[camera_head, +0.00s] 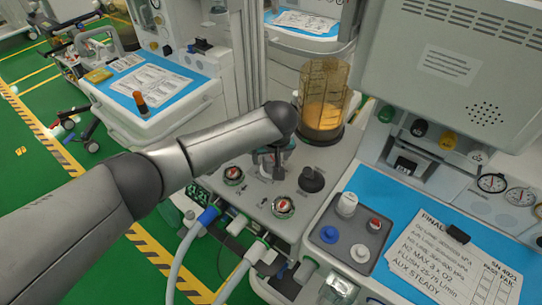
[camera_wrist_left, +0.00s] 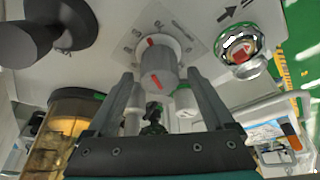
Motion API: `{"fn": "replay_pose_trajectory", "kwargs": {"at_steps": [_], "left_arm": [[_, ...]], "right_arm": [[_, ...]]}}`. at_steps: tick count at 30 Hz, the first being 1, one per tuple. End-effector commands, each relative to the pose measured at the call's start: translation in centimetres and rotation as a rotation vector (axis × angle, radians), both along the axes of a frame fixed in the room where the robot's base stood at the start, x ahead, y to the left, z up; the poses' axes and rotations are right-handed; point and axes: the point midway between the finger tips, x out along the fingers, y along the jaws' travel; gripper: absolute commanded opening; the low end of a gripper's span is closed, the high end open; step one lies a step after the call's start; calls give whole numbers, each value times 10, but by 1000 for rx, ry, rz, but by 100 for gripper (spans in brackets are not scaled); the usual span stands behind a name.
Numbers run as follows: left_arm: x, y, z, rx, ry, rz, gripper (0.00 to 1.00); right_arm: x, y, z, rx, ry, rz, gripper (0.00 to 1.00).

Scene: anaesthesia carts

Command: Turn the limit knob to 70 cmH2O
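The limit knob (camera_wrist_left: 157,62) is a pale grey cylinder with a red mark on its top. It stands on a printed dial plate (camera_wrist_left: 133,33) whose scale is too small to read in the left wrist view. My left gripper (camera_wrist_left: 159,76) is open, with one finger on either side of the knob; I cannot tell whether they touch it. In the head view my left gripper (camera_head: 267,160) points down over the machine's panel, and it largely hides the knob. My right gripper is in neither view.
A black knob (camera_head: 311,180) stands close to the right of my gripper. Red-centred round fittings (camera_head: 233,175) (camera_head: 283,207) flank it. An amber canister (camera_head: 322,100) rises behind. A blue mat (camera_head: 385,200) with a checklist (camera_head: 452,255) and a grey knob block (camera_head: 345,236) lies right.

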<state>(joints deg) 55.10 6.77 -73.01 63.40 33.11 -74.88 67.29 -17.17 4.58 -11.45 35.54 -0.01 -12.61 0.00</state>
Motion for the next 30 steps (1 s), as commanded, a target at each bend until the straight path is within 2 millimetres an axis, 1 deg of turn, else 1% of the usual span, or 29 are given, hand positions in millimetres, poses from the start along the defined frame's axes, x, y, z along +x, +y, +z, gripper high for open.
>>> {"fn": "replay_pose_trajectory", "kwargs": {"at_steps": [1, 2, 22, 23, 26, 30], "left_arm": [[0, 0, 0, 0, 0, 0, 82], [0, 0, 0, 0, 0, 0, 79], [0, 0, 0, 0, 0, 0, 3], [0, 0, 0, 0, 0, 0, 1], [0, 0, 1, 0, 1, -2, 1], [-1, -1, 3, -4, 4, -36, 1]], "right_arm": [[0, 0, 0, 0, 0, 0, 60], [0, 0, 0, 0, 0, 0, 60], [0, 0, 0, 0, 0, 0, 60], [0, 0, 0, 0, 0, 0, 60], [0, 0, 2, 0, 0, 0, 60], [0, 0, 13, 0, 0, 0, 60]]}}
